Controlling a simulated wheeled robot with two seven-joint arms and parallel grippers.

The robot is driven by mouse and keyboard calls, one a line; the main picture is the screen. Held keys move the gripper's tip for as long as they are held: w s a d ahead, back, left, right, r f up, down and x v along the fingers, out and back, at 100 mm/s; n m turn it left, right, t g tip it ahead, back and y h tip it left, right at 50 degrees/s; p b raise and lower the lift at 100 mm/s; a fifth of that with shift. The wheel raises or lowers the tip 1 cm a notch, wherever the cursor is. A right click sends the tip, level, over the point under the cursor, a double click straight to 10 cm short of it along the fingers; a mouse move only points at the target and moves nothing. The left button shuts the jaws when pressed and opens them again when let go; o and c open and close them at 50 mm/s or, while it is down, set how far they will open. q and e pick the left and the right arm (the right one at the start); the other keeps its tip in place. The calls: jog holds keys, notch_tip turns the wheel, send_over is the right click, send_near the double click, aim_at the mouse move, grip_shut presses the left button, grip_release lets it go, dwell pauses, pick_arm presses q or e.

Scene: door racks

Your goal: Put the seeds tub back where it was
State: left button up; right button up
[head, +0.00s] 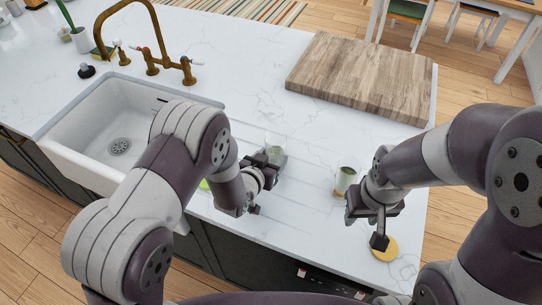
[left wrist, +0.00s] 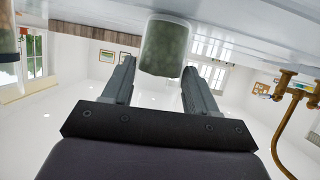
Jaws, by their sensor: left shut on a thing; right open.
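A clear tub with grey-green contents, which looks like the seeds tub (head: 277,154), is at my left gripper (head: 264,172) over the white counter. In the left wrist view the seeds tub (left wrist: 165,45) is between the two fingers of my left gripper (left wrist: 158,72), which is shut on it. I cannot tell whether its base touches the counter. My right gripper (head: 372,222) is open and empty, beside a second clear tub (head: 346,178) with dark green contents. The second tub stands on the counter.
A yellow disc (head: 384,248) lies near the counter's front edge, below my right gripper. A green thing (head: 204,185) is mostly hidden by my left arm. A sink (head: 120,135) with a brass tap (head: 153,62) is left; a wooden board (head: 360,75) lies behind. Counter between is clear.

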pick_arm(q)
jog(key=shift+w+f, duration=0.15)
jog(key=shift+f, duration=0.05)
jog(key=o, duration=1.2)
jog(key=shift+r, duration=0.1)
jog(key=shift+r, duration=0.1)
jog(key=s+a+r+n+g+y, duration=0.1)
jog(key=s+a+r+g+y, duration=0.1)
jog(key=s+a, duration=0.4)
jog(key=s+a+r+n+g+y, duration=0.1)
jog(key=s+a+r+n+g, duration=0.1)
jog(key=s+a+g, duration=0.3)
jog(key=s+a+r+n+g+y+b, duration=0.1)
jog(key=s+a+r+g+y, duration=0.1)
jog(key=s+a, duration=0.4)
jog(key=shift+s+a+r+g+y, duration=0.1)
jog(key=shift+s+r+g, duration=0.2)
jog(key=shift+s, duration=0.45)
jog(key=shift+s+a+r+g+y, duration=0.1)
jog(key=shift+s+r+g, duration=0.2)
jog(key=shift+s, duration=0.5)
jog(key=shift+s+a+r+g+y, duration=0.1)
jog(key=shift+s+r+g, duration=0.15)
jog(key=shift+s, duration=0.5)
